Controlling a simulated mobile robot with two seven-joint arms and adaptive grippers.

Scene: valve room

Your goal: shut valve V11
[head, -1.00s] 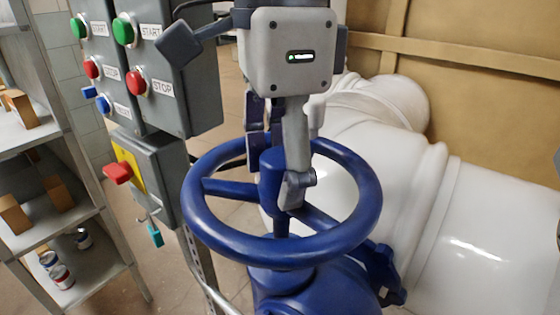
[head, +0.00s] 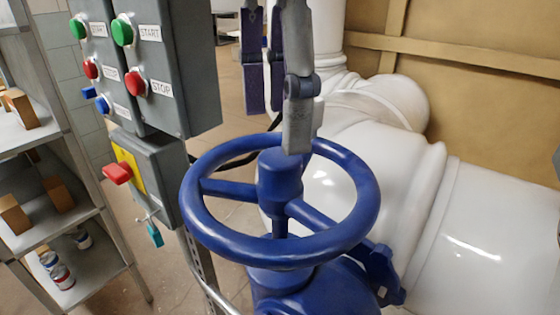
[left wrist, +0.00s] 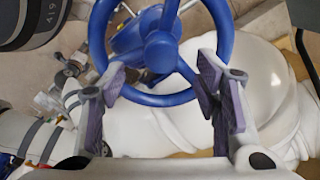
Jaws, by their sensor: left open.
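The blue valve handwheel (head: 335,240) lies nearly level on top of a blue valve body (head: 310,290) beside white pipes. Its hub (head: 280,175) and spokes show. No V11 tag is readable on it. My left gripper (head: 276,125) is above the far side of the wheel with its fingers apart and nothing between them. The handwheel also shows at the top of the left wrist view (left wrist: 225,35), beyond the spread fingers of the left gripper (left wrist: 160,78). My right gripper is not seen.
Grey control boxes with green START and red STOP buttons (head: 135,82) stand close left of the wheel. Below them is a box with a red handle (head: 118,173). Shelves (head: 95,262) stand at far left. White pipes (head: 470,240) fill the right side.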

